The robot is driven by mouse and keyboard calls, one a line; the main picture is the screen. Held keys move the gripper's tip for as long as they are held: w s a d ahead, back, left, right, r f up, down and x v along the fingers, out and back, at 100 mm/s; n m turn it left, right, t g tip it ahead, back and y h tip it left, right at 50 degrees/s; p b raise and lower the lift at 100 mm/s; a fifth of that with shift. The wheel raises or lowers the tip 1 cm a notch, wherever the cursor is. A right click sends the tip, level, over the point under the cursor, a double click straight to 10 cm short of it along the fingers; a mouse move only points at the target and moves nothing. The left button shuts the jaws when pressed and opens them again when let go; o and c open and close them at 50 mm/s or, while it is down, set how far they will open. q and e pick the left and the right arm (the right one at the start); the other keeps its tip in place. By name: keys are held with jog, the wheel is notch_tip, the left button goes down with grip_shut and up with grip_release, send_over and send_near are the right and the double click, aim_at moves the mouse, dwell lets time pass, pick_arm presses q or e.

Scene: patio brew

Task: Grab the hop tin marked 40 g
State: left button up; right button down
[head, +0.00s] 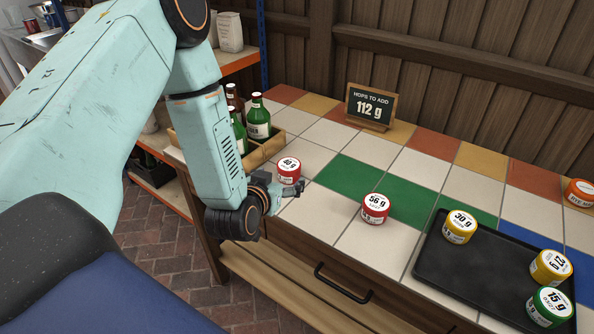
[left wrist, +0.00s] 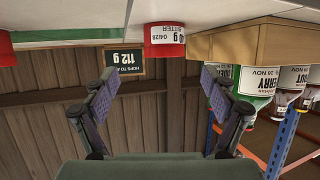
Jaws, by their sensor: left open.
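The hop tin marked 40 g (head: 289,171) is red with a white label and stands upright on the tiled counter, beside the bottle crate. In the left wrist view, which is upside down, the same tin (left wrist: 165,40) shows ahead of the fingers, roughly between them. My left gripper (head: 288,188) is just in front of the tin, low over the counter's near edge. In the left wrist view the left gripper (left wrist: 158,82) has its fingers wide apart with nothing between the tips. The wrist partly hides the gripper in the head view. My right gripper is not in view.
A black tray (head: 446,266) holds 30 g, yellow and 15 g tins. A sign (head: 370,107) reads 112 g. Tiles between the 40 g and 56 g tins are clear.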

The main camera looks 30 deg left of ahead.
aim_at(285, 173)
pick_arm(q)
jog(key=shift+w+a+f, duration=0.15)
jog(key=shift+w+a, duration=0.1)
jog(key=shift+a, duration=0.05)
jog(key=b+x, duration=0.1)
jog(key=x, duration=0.2)
jog(key=b+x, duration=0.1)
jog(key=x, duration=0.3)
jog(key=shift+s+a+f, duration=0.25)
jog(key=shift+f, duration=0.1)
jog(key=shift+w+d, duration=0.1)
jog(key=shift+w, duration=0.15)
jog(key=shift+d, duration=0.1)
jog(key=shift+s, duration=0.1)
jog(key=shift+c, duration=2.7)
jog(key=c, duration=0.7)
